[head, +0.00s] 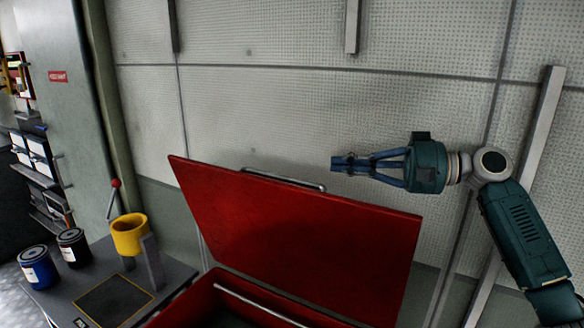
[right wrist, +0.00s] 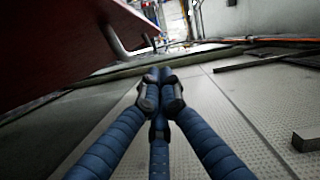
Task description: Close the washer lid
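The red washer lid (head: 300,235) stands raised and tilted above the red washer body (head: 205,300). A metal handle (head: 285,180) runs along its upper edge. My right gripper (head: 343,164) is above and behind the lid's top edge, to the right of the handle, apart from the lid. Its blue fingers are drawn together with nothing between them. In the right wrist view the gripper (right wrist: 160,92) has its fingertips together, with the dark red lid (right wrist: 60,40) at upper left and the handle (right wrist: 118,45) beyond the tips. My left gripper is out of view.
A grey bench (head: 75,292) stands left of the washer. It carries a yellow cup-like holder (head: 129,236), a blue can (head: 38,270) and a dark can (head: 73,249). A grey panelled wall (head: 260,115) with upright posts stands close behind the lid and my right arm.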

